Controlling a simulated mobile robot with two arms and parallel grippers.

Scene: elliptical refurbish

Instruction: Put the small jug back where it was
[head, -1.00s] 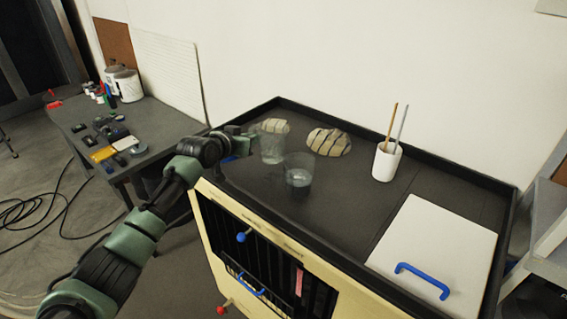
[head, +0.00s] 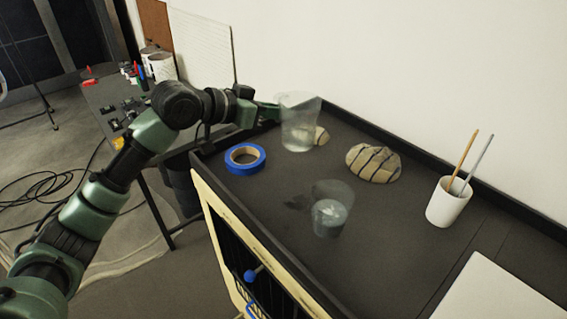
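A clear jug (head: 300,118) is at the end of my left arm, over the back left part of the dark cart top. My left gripper (head: 277,112) is at its left side and appears shut on it; the fingertips are partly hidden by the jug. The jug looks roughly upright and seems raised off the top, though the gap is hard to judge. A second clear vessel (head: 331,212) with greyish liquid stands nearer the front edge, apart from the gripper. My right gripper is not in view.
A blue tape roll (head: 245,158) lies at the left end of the cart top (head: 400,240). A white cup (head: 447,203) with two sticks and a white panel (head: 490,292) are at right. A raised rim edges the top.

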